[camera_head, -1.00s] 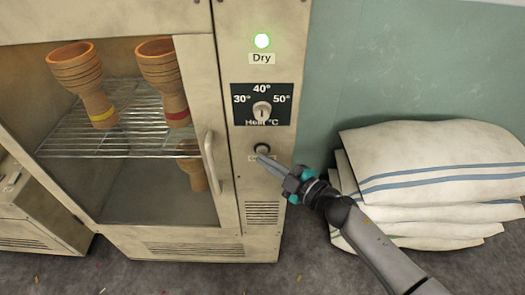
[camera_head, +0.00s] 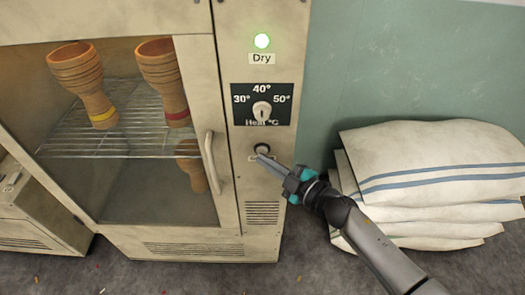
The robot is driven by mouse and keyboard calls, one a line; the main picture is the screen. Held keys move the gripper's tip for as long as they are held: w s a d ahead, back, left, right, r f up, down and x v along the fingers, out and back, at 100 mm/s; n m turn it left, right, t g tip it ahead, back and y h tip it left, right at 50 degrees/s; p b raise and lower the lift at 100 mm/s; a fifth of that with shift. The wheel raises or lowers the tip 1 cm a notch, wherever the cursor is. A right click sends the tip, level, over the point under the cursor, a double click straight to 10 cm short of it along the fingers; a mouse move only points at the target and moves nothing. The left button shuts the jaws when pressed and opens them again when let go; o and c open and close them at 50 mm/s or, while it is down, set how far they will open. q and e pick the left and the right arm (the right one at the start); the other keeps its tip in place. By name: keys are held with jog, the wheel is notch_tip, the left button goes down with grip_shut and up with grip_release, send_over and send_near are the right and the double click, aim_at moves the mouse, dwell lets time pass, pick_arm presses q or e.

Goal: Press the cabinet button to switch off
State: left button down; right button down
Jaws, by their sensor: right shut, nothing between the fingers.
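The cabinet (camera_head: 262,200) is cream-coloured with a glass door on its left and a control strip on its right. The round dark button (camera_head: 262,149) is low on the strip, below the heat dial (camera_head: 262,109). My right gripper (camera_head: 262,158) is shut and empty, its fingertips at the lower edge of the button. I cannot tell whether they touch it. The label under the button is mostly covered by the fingers. My left gripper is not in view.
Goblet drums (camera_head: 82,85) stand on a wire shelf (camera_head: 70,144) behind the glass. The door handle (camera_head: 212,162) sticks out left of the button. Stacked white sacks with blue stripes (camera_head: 430,165) lie on the floor at the right.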

jog(key=shift+w, duration=0.15)
dwell(0.5)
jog(key=shift+w, duration=0.3)
jog(key=shift+s, duration=0.45)
jog(key=s+p, duration=0.3)
jog(key=s, duration=0.3)
dwell(0.5)
dwell(0.3)
